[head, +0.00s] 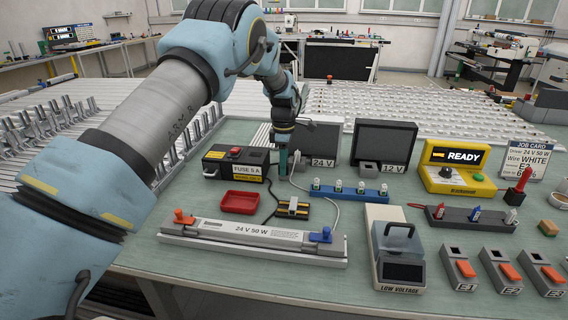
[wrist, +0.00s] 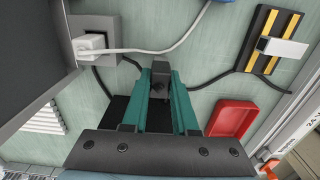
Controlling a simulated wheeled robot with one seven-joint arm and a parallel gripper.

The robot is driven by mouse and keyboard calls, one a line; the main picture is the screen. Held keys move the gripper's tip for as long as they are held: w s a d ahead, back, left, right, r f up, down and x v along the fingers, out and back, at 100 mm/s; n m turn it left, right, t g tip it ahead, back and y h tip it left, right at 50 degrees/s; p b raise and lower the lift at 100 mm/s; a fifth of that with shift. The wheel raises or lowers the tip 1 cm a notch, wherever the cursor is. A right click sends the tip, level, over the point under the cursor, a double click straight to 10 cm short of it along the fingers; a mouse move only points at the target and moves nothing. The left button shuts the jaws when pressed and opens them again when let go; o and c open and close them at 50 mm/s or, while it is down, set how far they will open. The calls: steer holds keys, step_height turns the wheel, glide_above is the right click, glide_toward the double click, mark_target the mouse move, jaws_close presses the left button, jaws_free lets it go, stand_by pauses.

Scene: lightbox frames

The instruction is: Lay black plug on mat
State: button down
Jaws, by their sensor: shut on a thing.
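My gripper (head: 283,164) is over the bench, beside the fuse box and in front of the 24 V screen. Its teal fingers are shut on the black plug (wrist: 160,76), which shows between their tips in the wrist view (wrist: 160,90). In the head view the plug is too small to make out. The bench has a pale green, mat-like top (head: 345,235); I see no separate plain mat. I cannot tell whether the plug touches the top. A black-and-yellow striped pad (head: 292,208) lies to the front, with a pale bar across it; it also shows in the wrist view (wrist: 258,62).
The black fuse box (head: 236,163) stands left of my gripper, the 24 V screen (head: 320,137) behind it. A white plug (wrist: 92,43) sits in that screen's socket. A red tray (head: 240,202), black cable and blue rack (head: 348,192) are close by.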

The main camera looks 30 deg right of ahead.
steer(key=shift+f, duration=0.2)
steer(key=shift+f, duration=0.1)
steer(key=c, duration=0.7)
jaws_free()
step_height(320, 180, up, 12)
steer(key=b, duration=0.3)
steer(key=shift+a, duration=0.1)
